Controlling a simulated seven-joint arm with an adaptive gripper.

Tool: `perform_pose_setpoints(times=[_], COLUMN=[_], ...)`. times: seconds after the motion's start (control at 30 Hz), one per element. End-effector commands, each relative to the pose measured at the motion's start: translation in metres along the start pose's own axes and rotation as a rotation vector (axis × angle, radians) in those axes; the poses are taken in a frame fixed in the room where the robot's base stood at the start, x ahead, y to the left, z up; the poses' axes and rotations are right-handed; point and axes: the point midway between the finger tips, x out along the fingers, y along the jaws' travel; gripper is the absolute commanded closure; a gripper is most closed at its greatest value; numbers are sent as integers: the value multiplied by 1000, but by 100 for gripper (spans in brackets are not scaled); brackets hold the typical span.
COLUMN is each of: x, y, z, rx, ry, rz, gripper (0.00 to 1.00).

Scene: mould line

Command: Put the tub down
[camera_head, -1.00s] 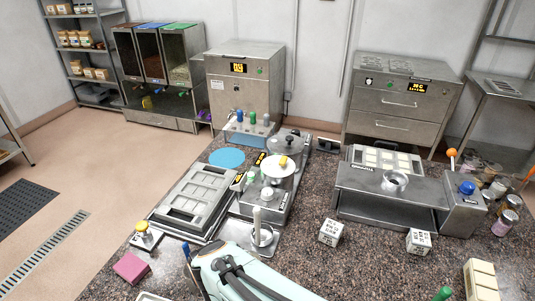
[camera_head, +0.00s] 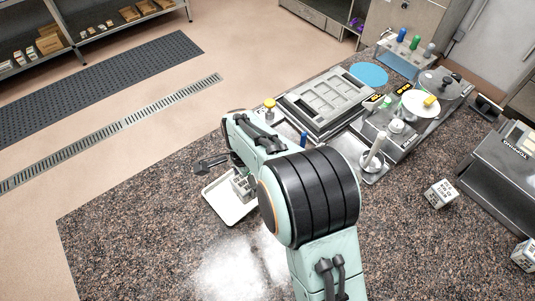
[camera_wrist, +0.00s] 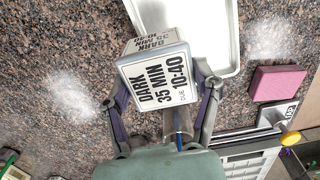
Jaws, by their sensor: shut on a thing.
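The tub is a small white block-like container, labelled "DARK 35 MIN DUE 10:40" in the wrist view (camera_wrist: 158,78). My gripper (camera_wrist: 160,92) is shut on it, one finger on each side. In the head view the tub (camera_head: 242,188) shows below my arm, over a white tray (camera_head: 232,212) on the speckled counter. The tray (camera_wrist: 228,55) lies behind and beside the tub in the wrist view. I cannot tell whether the tub touches the tray. My arm hides most of the gripper in the head view.
A pink block (camera_wrist: 277,83) and a yellow-knobbed item (camera_wrist: 290,138) are right of the tray in the wrist view. A grey mould (camera_head: 325,100) lies farther back. Other labelled tubs (camera_head: 440,193) stand at right. The counter's near left is clear.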

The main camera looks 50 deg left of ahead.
Motion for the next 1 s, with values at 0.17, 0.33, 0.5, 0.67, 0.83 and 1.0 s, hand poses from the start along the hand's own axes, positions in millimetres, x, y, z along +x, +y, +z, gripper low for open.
perform_pose_setpoints(times=[0.17,0.33,0.5,0.67,0.83,1.0], x=[11,35,43,43,49,52], y=[-8,-10,-10,-10,-10,-10], z=[-3,-3,-4,-4,-4,-4], rx=[1,-1,0,1,0,1], ry=[1,-1,1,1,0,1], rz=[0,3,-1,-1,-1,-2], gripper=[78,78,78,78,78,25])
